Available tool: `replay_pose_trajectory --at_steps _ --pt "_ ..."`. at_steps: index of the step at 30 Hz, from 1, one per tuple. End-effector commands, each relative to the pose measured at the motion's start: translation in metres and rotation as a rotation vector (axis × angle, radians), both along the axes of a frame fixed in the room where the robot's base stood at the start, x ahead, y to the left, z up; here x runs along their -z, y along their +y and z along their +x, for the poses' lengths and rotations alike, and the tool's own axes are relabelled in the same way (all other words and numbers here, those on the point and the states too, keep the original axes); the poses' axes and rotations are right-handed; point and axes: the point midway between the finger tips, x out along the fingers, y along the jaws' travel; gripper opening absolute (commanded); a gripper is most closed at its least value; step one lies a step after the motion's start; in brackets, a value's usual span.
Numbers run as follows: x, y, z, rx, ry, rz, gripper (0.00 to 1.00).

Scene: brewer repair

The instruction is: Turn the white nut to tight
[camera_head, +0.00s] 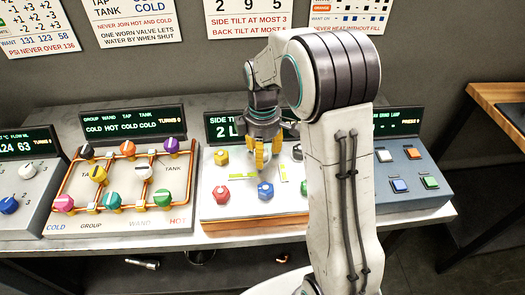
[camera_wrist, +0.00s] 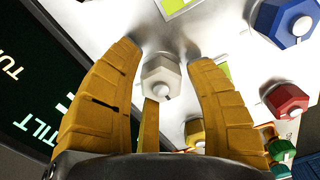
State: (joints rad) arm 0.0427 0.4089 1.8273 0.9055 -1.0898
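The white nut (camera_wrist: 161,76) is a pale, faceted knob on a light panel, near the middle of the wrist view. My gripper (camera_wrist: 166,56) has its yellow fingers on both sides of it, with a narrow gap seeming to show on each side. Another yellow finger is below the nut in the picture. The fingers look open, not clamped. In the head view my gripper (camera_head: 265,155) points down over the tilt panel (camera_head: 240,208), and I cannot make out the white nut there. The tilt display (camera_head: 222,129) is partly hidden by my arm.
A blue nut (camera_wrist: 296,20), a red nut (camera_wrist: 286,101) and a yellow nut (camera_wrist: 195,131) surround the white one. Panels with coloured knobs (camera_head: 98,173) stand left, and one with buttons (camera_head: 400,185) stands right. A wooden table (camera_head: 495,93) is at far right.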

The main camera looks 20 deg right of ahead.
Motion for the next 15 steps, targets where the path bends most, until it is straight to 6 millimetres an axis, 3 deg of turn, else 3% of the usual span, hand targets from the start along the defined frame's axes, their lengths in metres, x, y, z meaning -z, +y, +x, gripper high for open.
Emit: replay_pose_trajectory --at_steps 15 --pt "0.0004 -0.0002 -0.0012 0.001 0.004 0.0 0.05"
